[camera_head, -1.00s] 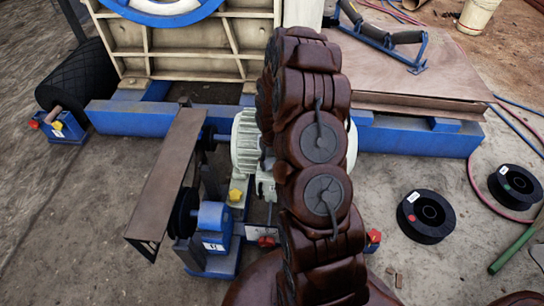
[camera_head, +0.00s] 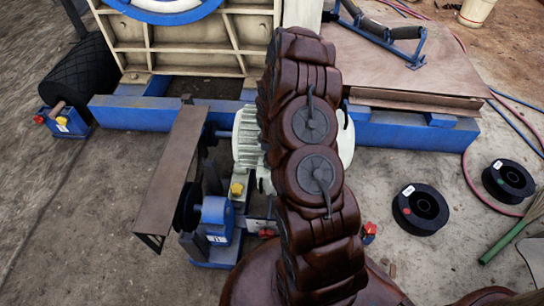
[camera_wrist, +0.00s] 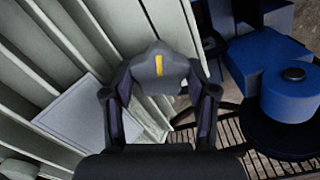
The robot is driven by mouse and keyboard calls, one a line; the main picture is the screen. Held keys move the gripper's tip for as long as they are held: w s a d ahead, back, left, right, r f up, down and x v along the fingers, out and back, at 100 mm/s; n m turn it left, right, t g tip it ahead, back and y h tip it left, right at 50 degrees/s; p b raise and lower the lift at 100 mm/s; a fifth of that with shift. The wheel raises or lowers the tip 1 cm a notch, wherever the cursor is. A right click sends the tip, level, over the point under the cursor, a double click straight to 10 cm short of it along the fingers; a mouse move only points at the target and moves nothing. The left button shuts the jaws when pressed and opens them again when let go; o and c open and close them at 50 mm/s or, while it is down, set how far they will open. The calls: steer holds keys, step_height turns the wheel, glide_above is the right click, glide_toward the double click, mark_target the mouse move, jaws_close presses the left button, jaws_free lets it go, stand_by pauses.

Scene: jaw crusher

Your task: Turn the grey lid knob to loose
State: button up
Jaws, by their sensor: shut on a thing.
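In the wrist view, the grey lid knob (camera_wrist: 160,72) is dark grey with a yellow mark line on its face. The line runs roughly up and down in that picture. My gripper (camera_wrist: 160,84) has its two fingers closed on the knob, one on each side. The knob sits by the pale ribbed motor housing and a flat light-grey lid or box face (camera_wrist: 88,115). In the head view my brown arm hides both gripper and knob; the pale finned motor (camera_head: 247,138) shows beside it.
A blue round part (camera_wrist: 290,92) and a dark grille lie right of the gripper in the wrist view. In the head view, a brown guard plate (camera_head: 172,175) and blue bearing block (camera_head: 215,215) stand left of my arm. Black spools (camera_head: 420,209) lie right on the floor.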

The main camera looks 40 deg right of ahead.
steer(key=shift+s, duration=0.15)
steer(key=o, duration=1.1)
steer(key=shift+o, duration=0.2)
steer(key=shift+r, duration=0.1)
steer(key=shift+r, duration=3.9)
